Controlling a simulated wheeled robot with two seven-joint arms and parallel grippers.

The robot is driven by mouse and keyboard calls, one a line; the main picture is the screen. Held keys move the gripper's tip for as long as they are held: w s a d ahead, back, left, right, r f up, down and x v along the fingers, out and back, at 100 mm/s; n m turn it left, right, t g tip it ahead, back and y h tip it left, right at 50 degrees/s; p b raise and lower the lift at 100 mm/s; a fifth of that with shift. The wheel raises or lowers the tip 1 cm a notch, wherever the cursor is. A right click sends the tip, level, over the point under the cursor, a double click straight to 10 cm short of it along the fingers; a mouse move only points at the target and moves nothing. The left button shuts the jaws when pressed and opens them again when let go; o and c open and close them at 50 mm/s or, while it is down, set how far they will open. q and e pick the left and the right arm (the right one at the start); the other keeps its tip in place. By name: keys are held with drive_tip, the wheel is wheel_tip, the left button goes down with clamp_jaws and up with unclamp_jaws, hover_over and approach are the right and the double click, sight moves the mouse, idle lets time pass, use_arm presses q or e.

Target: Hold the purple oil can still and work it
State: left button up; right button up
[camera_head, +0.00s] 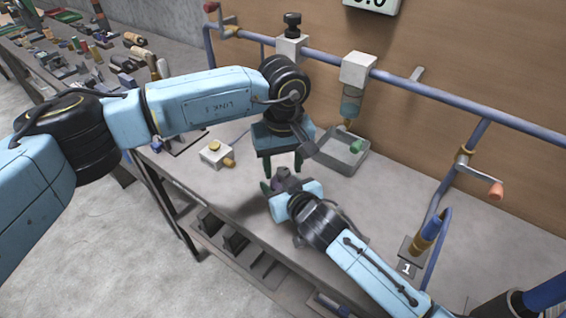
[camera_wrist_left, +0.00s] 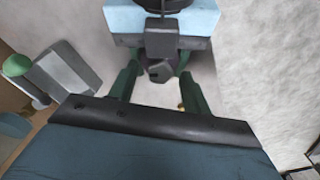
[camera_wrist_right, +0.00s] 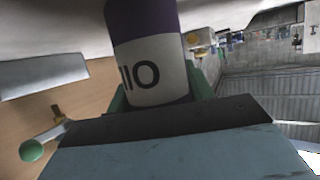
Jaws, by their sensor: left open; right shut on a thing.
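The purple oil can (camera_wrist_right: 150,60), with a white label and dark lettering, fills the middle of the right wrist view. My right gripper (camera_head: 279,184) is shut on it, with green fingers beside the can; in the head view only a small dark purple bit (camera_head: 283,173) shows. My left gripper (camera_head: 283,166) points down just above it, its fingers spread. In the left wrist view the open left fingers (camera_wrist_left: 160,95) stand either side of a dark grey part (camera_wrist_left: 160,70), apparently the can's top. Whether they touch it I cannot tell. The can's lower part is hidden.
A grey tray (camera_head: 322,158) with a green-tipped piece stands behind the grippers. A white block with brass fittings (camera_head: 214,153) lies to the left. Blue pipes (camera_head: 450,98) run along the back wall. A stand marked 1 (camera_head: 405,268) is at right.

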sight(283, 171)
use_arm(q)
drive_tip(key=c, duration=1)
drive_tip(key=n, duration=0.4)
drive_tip(key=shift+n, duration=0.4)
drive_tip(key=o, duration=1)
wheel_tip(283, 171, up, 12)
